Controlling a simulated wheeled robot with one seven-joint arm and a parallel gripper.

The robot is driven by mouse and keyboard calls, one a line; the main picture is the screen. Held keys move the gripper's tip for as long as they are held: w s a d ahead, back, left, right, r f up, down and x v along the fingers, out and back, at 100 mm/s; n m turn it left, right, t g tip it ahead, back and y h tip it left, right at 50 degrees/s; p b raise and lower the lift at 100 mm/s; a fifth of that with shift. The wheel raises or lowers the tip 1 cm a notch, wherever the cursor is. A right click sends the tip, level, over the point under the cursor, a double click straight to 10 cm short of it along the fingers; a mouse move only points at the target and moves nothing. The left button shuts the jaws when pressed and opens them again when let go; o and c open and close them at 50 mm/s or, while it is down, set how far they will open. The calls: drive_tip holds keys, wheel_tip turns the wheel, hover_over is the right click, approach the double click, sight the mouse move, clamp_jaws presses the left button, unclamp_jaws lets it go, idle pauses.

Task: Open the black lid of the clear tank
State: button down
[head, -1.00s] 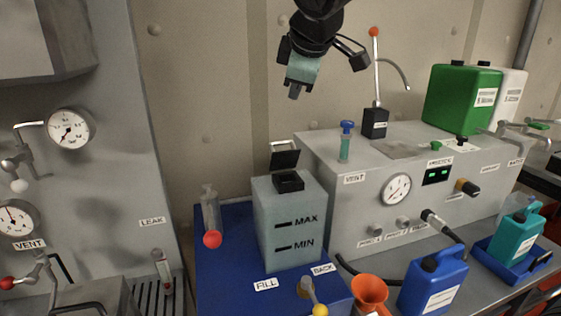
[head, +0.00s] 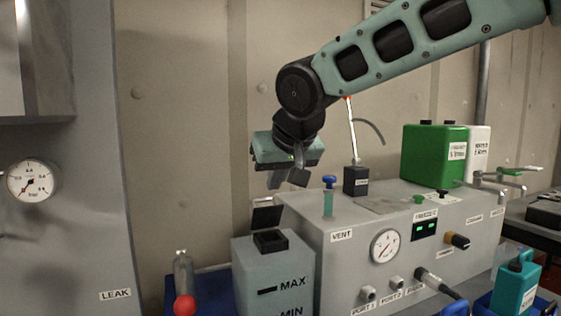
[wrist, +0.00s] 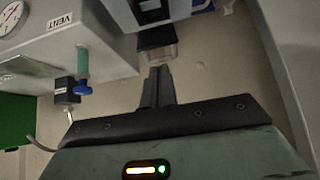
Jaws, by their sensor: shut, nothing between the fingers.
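The clear tank (head: 275,285), with MAX and MIN marks, stands left of the grey test unit. Its black lid (head: 266,217) stands raised behind the dark square filler neck (head: 270,241), leaving the neck uncovered. My gripper (head: 287,181) is above and slightly right of the lid, apart from it, fingers pointing down. In the wrist view, my gripper (wrist: 158,72) is shut and empty, its tips close to a clear tab on the edge of the lid (wrist: 157,38). Whether they touch the tab is unclear. The tank (wrist: 172,10) shows at the top of that view.
The grey unit (head: 400,250) stands close on the right, with a blue-capped tube (head: 329,196) and a black box (head: 356,180) with a tall lever on top. A bottle with a red ball (head: 184,306) stands left of the tank. The wall is close behind.

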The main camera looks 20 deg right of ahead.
sight(263, 199)
drive_tip(key=x, duration=0.2)
drive_tip(key=p+x, duration=0.1)
drive_tip(key=x, duration=0.1)
drive_tip(key=w+r+x, duration=0.1)
drive_tip(key=x, duration=0.2)
drive_tip(key=shift+w, duration=0.1)
drive_tip(key=shift+r+p, duration=0.15)
drive_tip(key=shift+p, duration=0.55)
drive_tip(key=shift+w+p, duration=0.15)
drive_tip(key=shift+p, duration=0.2)
drive_tip(key=shift+w+g, duration=0.1)
drive_tip(key=shift+g, duration=0.2)
drive_tip(key=shift+p, duration=0.4)
